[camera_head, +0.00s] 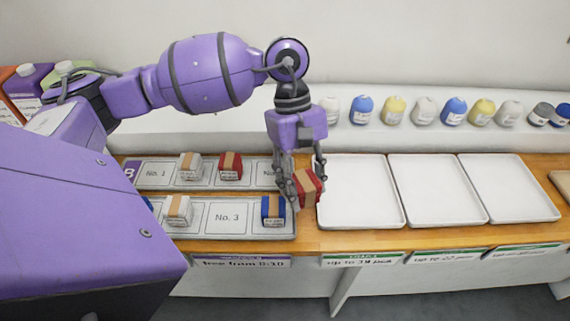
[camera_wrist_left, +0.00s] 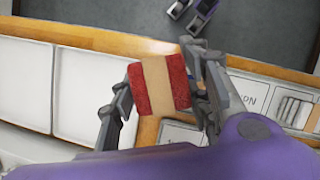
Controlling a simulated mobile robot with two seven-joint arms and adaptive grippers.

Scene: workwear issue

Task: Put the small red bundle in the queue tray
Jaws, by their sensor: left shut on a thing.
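My left gripper (camera_head: 305,190) is shut on a red bundle (camera_head: 308,187) with a tan band. It holds the bundle over the wooden counter, between the numbered trays and the first white tray. The bundle also shows between the fingers in the left wrist view (camera_wrist_left: 159,86). Another red bundle (camera_head: 230,166) sits in the rear numbered tray (camera_head: 155,184). The front numbered tray (camera_head: 240,233) has a bare slot marked No. 3. I cannot read which tray is named the queue tray.
White bundles (camera_head: 190,166) (camera_head: 178,211) and a blue bundle (camera_head: 273,210) occupy numbered slots. Three empty white trays (camera_head: 358,190) (camera_head: 437,190) (camera_head: 508,188) stand to the right. Signs (camera_head: 240,261) hang along the counter's front edge.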

